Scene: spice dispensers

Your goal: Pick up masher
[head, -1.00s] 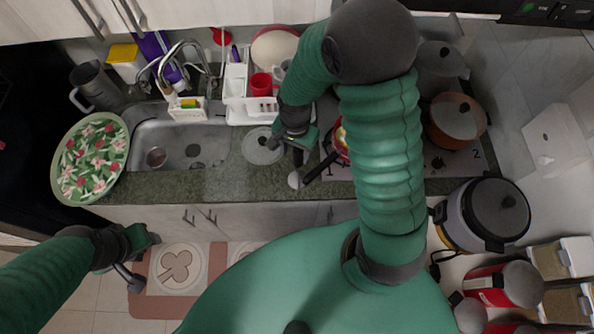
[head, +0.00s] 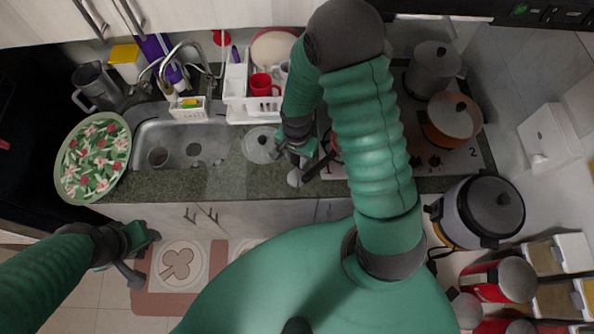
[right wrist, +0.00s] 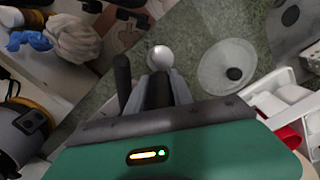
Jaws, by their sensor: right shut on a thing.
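The masher shows as a pale round end (head: 294,178) over the counter's front edge in the head view. In the right wrist view its silvery round end (right wrist: 159,57) sits just beyond my fingertips. My right gripper (head: 294,158) is shut on its dark handle (right wrist: 158,90), which the fingers (right wrist: 160,85) mostly hide. A black pan handle (right wrist: 122,75) lies close beside the fingers. My left gripper (head: 145,258) is open and empty, low at the left over the floor mat.
A glass lid (head: 260,145) lies on the counter left of my right gripper. A sink (head: 215,137) and dish rack (head: 235,85) lie further left and back. Pots (head: 450,120) stand on the stove at right. A rice cooker (head: 485,210) is nearer right.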

